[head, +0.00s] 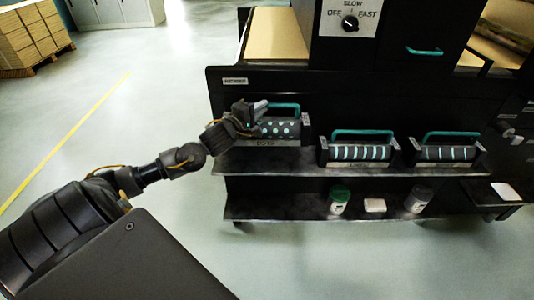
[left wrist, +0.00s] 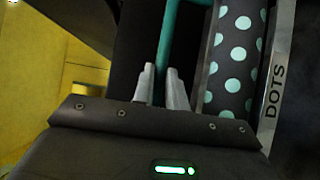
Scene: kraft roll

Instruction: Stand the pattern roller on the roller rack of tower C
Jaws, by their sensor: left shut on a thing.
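The pattern roller with teal dots (head: 279,129) stands at the left end of the upper shelf (head: 250,162), behind a plate lettered DOTS. My left gripper (head: 258,108) is at the left part of its teal handle. In the left wrist view, my left gripper's two grey fingers (left wrist: 160,86) are shut on the teal handle (left wrist: 171,40), beside the dotted drum (left wrist: 234,60). The DOTS plate (left wrist: 275,95) shows at the right. Two more rollers with teal handles, a striped one (head: 358,152) and another striped one (head: 446,153), stand to the right. My right gripper is not in view.
A lower shelf (head: 290,208) carries a green-lidded jar (head: 339,200), a white block (head: 375,205) and a grey jar (head: 418,199). A black machine with an OFF-FAST knob (head: 349,22) rises behind. Stacked boxes (head: 30,35) stand far left. The floor to the left is clear.

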